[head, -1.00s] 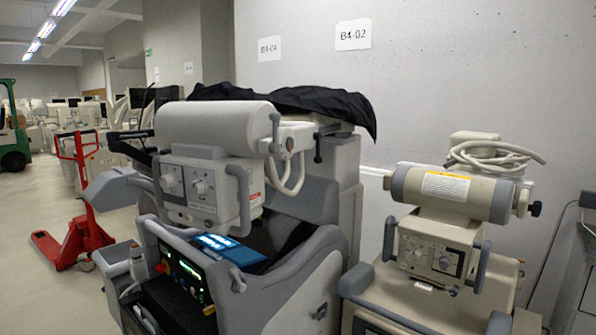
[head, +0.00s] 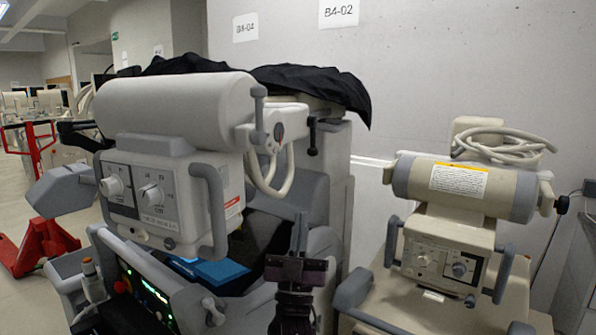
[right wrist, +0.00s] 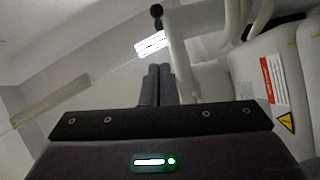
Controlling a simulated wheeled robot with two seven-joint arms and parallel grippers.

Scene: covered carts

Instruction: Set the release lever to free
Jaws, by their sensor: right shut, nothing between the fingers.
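A short dark lever with black ball ends (head: 312,137) hangs upright beside the pale bracket at the right end of the left cart's grey cylinder. I cannot tell for certain that it is the release lever. A black ball on a short stem (right wrist: 157,12) shows at the top of the right wrist view, beyond my fingertips. My right gripper (head: 300,222) points up below the lever, apart from it in the picture. In the right wrist view its two dark fingers (right wrist: 157,72) are together and empty. My left gripper is out of view.
The left cart's control box (head: 160,195) has dials and grey handles. A black cover (head: 310,85) drapes behind. White cables (head: 272,180) hang near the bracket. A second, beige cart (head: 440,215) stands at right. A red pallet jack (head: 38,245) stands at far left.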

